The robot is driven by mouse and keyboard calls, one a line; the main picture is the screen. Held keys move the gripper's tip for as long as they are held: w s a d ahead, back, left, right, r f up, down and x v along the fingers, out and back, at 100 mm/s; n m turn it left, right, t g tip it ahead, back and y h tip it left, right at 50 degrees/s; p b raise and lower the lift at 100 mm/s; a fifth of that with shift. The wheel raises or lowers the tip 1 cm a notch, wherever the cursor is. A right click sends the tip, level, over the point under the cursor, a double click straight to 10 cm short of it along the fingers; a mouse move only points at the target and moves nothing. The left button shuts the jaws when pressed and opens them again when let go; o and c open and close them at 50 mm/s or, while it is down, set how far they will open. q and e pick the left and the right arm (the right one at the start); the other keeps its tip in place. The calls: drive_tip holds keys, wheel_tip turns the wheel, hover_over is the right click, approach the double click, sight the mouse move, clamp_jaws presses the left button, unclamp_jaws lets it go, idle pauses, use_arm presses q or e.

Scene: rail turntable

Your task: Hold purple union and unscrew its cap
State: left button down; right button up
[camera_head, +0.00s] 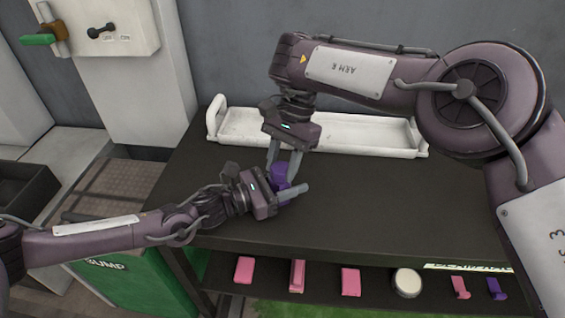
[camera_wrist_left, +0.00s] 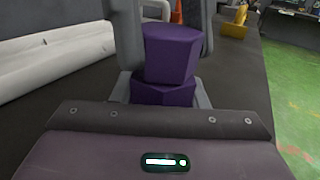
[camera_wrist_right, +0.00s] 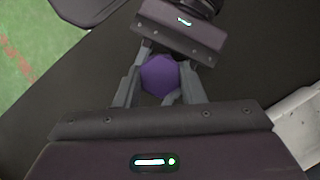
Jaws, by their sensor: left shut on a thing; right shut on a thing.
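The purple union stands upright on the dark table top, with its many-sided cap (camera_head: 280,172) above a lower body (camera_wrist_left: 165,95). The cap shows fully in the left wrist view (camera_wrist_left: 172,52) and from above in the right wrist view (camera_wrist_right: 159,75). My left gripper (camera_head: 288,193) comes in low from the left and is shut on the lower body. My right gripper (camera_head: 284,168) points down from above and is shut on the cap. The fingers hide parts of the union in the head view.
A white tray (camera_head: 345,150) lies along the back of the table behind the union. A shelf below the front edge holds pink blocks (camera_head: 350,281), a round white-topped part (camera_head: 407,282) and a small purple part (camera_head: 496,288).

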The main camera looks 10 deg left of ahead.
drive_tip(key=shift+f, duration=0.1)
drive_tip(key=o, duration=1.1)
drive_tip(key=shift+o, duration=0.4)
drive_tip(key=shift+r, duration=2.05)
